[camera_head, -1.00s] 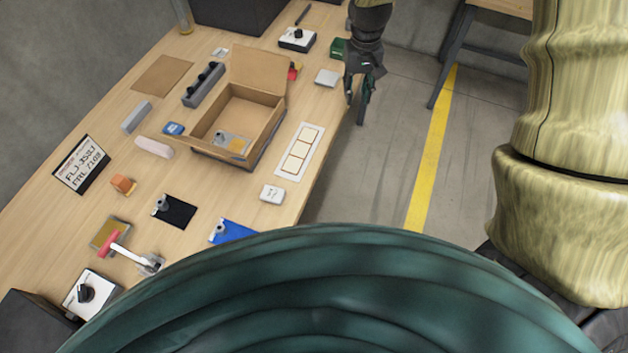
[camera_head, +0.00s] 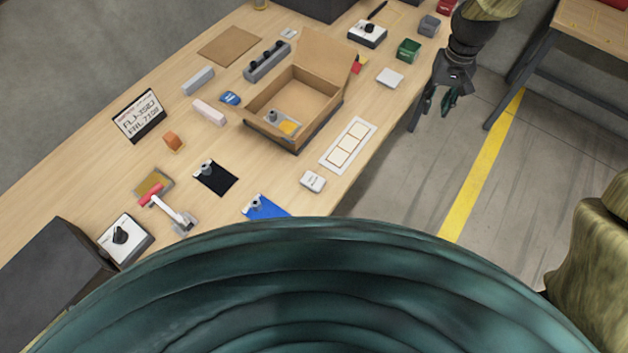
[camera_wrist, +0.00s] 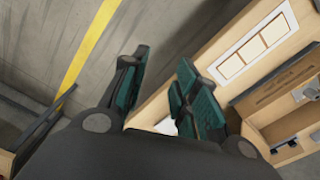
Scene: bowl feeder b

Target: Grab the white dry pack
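A small white pack with dark print (camera_head: 312,181), which looks like the dry pack, lies on the table near its right edge, below the white card with framed squares. My gripper (camera_head: 437,101) is beyond the table's right edge, over the floor, well away from this pack. In the wrist view my gripper (camera_wrist: 164,62) has its dark green fingers apart, with nothing held between them. The printed pack is not identifiable in the wrist view.
An open cardboard box (camera_head: 262,124) stands mid-table, beside the framed white card (camera_head: 348,146). A plain white square (camera_head: 390,77) lies near my gripper. A green block (camera_head: 408,50) and a black-knobbed white box (camera_head: 367,34) are farther back.

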